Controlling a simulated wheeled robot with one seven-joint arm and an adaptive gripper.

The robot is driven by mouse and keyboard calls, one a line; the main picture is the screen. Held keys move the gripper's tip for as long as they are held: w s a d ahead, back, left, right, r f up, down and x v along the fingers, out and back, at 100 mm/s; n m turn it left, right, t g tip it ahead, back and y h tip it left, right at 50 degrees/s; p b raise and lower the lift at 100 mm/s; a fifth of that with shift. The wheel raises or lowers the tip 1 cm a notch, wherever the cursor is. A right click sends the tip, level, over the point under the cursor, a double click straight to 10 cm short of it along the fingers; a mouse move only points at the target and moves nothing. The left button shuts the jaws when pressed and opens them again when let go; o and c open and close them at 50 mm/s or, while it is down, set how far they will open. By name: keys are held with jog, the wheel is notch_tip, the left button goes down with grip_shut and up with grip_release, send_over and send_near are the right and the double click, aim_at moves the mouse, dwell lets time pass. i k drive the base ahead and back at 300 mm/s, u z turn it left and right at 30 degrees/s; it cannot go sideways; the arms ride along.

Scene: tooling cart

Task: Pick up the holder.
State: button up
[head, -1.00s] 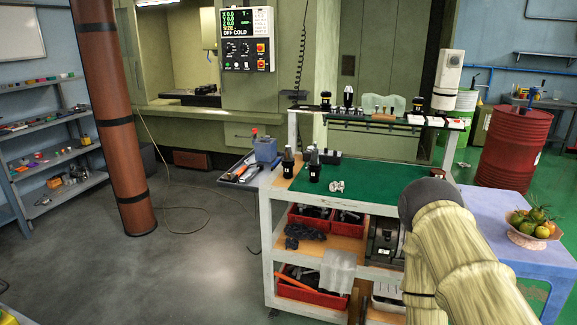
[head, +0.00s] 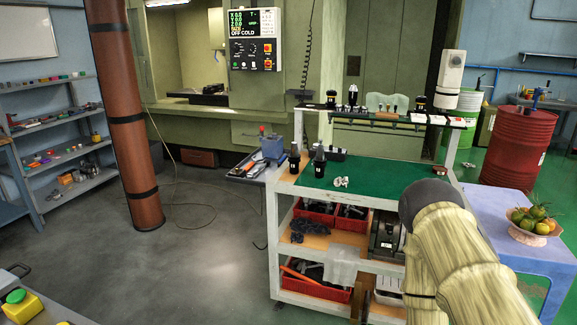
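Two black tool holders stand upright on the cart's top, near its left end: one holder (head: 319,163) at the edge of the green mat (head: 375,178), and another holder (head: 295,160) just left of it. More dark holders stand on the raised back shelf, among them one holder (head: 352,97). I cannot tell which of them the task means. My arm, in a pale ribbed cover with a dark rounded joint, rises at the lower right in front of the cart. My gripper is not visible, so its state and any hold are hidden.
The tooling cart (head: 273,225) has red bins (head: 315,217) below. A small metal part (head: 341,182) lies on the mat. A blue table with a fruit bowl (head: 535,228) stands right. A brown pillar (head: 126,130) stands left; open floor (head: 205,250) lies between it and the cart.

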aim_at(294, 159)
jog(key=u, duration=0.3)
jog(key=k, duration=0.2)
jog(key=z, duration=0.85)
jog(key=i, duration=0.6)
jog(key=u, duration=0.65)
jog(key=i, duration=0.55)
jog(key=u, duration=0.5)
